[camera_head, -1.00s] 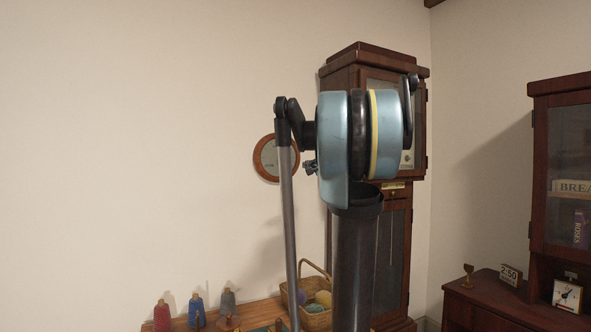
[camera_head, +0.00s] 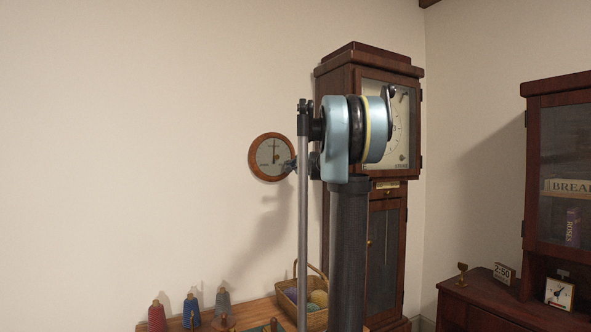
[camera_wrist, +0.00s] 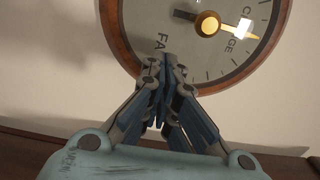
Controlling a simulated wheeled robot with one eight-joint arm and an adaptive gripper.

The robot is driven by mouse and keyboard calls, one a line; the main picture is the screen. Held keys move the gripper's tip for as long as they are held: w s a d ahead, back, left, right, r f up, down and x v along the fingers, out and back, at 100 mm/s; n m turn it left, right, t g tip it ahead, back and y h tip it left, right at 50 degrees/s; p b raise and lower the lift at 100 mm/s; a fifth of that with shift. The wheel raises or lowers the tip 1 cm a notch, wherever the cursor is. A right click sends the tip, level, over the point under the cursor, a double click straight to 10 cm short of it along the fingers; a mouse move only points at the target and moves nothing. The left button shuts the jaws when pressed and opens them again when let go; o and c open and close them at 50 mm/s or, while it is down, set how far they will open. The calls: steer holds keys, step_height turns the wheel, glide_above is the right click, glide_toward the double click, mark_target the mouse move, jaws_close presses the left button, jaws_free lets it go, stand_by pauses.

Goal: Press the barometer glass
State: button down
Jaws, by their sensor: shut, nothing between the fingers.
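The barometer (camera_head: 269,147) is a round dial in a wooden rim on the wall, left of the tall clock. In the wrist view the barometer glass (camera_wrist: 195,45) fills the upper middle, with a gold needle and the word "CHANGE" visible. My gripper (camera_wrist: 168,62) is shut and empty, its fingertips over the lower part of the dial near the letters "FA". In the head view my gripper (camera_head: 290,164) is small and dark at the dial's right edge, partly behind my arm. I cannot tell whether the fingertips touch the glass.
A tall wooden clock (camera_head: 345,72) stands right behind my arm. Below are a bench (camera_head: 258,312) with thread spools (camera_head: 192,312) and a yarn basket (camera_head: 313,318). A wooden cabinet (camera_head: 535,150) stands at the right. The wall left of the barometer is clear.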

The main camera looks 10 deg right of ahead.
steer(key=shift+x, duration=0.8)
steer(key=shift+w, duration=0.1)
